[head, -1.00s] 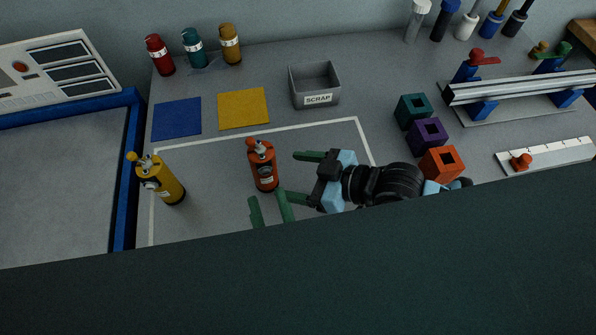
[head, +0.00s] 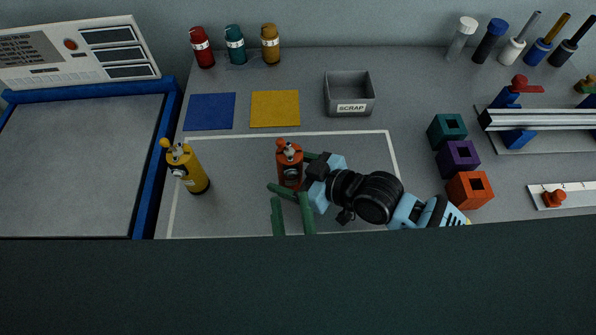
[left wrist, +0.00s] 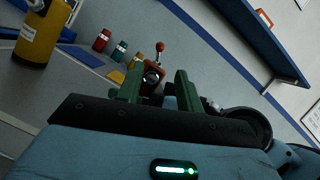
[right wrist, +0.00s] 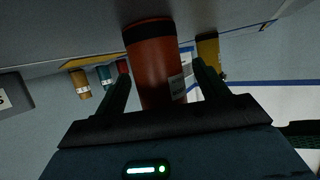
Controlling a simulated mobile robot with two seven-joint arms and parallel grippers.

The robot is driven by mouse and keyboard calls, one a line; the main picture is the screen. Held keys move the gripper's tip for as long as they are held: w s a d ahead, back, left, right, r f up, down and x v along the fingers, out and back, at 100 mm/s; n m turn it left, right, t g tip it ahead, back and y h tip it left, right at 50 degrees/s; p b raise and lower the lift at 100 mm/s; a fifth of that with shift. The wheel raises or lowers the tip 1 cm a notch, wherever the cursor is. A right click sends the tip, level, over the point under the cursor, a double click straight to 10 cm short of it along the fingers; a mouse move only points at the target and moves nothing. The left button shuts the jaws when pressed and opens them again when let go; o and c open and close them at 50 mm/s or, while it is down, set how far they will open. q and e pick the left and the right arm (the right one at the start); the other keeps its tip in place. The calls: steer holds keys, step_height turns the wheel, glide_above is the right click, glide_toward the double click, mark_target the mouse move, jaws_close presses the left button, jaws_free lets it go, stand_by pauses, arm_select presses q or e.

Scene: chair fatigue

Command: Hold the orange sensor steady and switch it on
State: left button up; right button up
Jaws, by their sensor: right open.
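My left gripper (head: 292,213) is open and empty, in front of the sensor, partly hidden by the dark edge below.
A yellow sensor (head: 187,170) stands to the left. A scrap bin (head: 349,108), a blue mat (head: 209,111) and a yellow mat (head: 275,108) lie behind. Teal (head: 446,130), purple (head: 457,158) and orange (head: 470,189) blocks stand to the right.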

steer(key=c, duration=1.1)
arm_select(q)
steer(key=shift+c, duration=1.1)
steer(key=shift+w+a+m, duration=0.1)
steer(key=shift+a+m, duration=0.2)
steer(key=shift+a, duration=0.1)
steer(key=shift+c, duration=1.4)
steer(key=a+m+t+h, duration=0.1)
steer(key=a+m+h, duration=0.1)
steer(key=m+h, duration=0.1)
steer(key=w+a+m+h, duration=0.1)
steer(key=a+m+h, duration=0.1)
steer(key=m, duration=0.2)
steer(key=w+a+m+t+h, duration=0.1)
steer(key=a+m+h, duration=0.1)
steer(key=m+h, duration=0.1)
steer(key=shift+a+r+m+t+h, duration=0.2)
steer(key=shift+a+m+t+h, duration=0.1)
steer(key=shift+a+m, duration=0.15)
jaws_close()
steer(key=w+a+f+m+g+h, duration=0.2)
steer(key=a+m+g+h, duration=0.6)
steer(key=m, duration=1.2)
steer(key=shift+a+f+g+h, duration=0.15)
steer(key=shift+f+g+h, duration=0.3)
steer(key=shift+g+h, duration=0.8)
